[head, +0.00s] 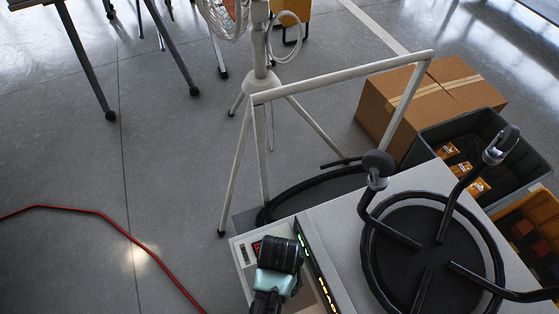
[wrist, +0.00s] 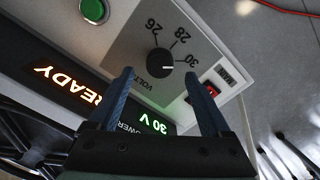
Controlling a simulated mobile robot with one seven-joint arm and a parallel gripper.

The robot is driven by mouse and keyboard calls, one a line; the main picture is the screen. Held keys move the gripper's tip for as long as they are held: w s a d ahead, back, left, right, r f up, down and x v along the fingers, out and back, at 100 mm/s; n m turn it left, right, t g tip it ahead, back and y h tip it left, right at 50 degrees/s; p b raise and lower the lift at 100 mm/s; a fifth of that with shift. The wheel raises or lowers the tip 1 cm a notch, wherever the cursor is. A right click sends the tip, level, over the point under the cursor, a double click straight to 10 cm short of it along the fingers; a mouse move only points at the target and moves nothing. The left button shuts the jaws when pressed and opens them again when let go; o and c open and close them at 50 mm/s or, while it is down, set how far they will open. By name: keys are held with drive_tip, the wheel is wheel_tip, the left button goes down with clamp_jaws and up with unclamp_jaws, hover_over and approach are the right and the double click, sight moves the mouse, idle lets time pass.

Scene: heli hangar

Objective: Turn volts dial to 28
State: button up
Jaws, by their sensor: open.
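The volts dial (wrist: 160,61) is a round black knob on a grey panel marked 26, 28 and 30. Its white pointer mark appears turned to the 30 side. The display (wrist: 153,123) reads 30 V in green. My gripper (wrist: 160,74) is open, its two dark fingers spread to either side of the dial in the picture. Nothing is between the fingertips; I cannot tell how far they are from the knob. In the head view my gripper (head: 279,252) is over the front of the power cart (head: 322,222) and hides the dial.
A READY display (wrist: 68,86), a green button (wrist: 93,11) and a red switch (wrist: 212,89) are near the dial. Coiled black cable (head: 483,230) lies on the cart top, with a white handle bar (head: 340,77) behind. A red cable (head: 110,221) crosses the floor at left.

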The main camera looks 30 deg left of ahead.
wheel_tip(320, 180, down, 4)
drive_tip(key=shift+f+b, duration=0.1)
drive_tip(key=shift+b, duration=0.5)
clamp_jaws()
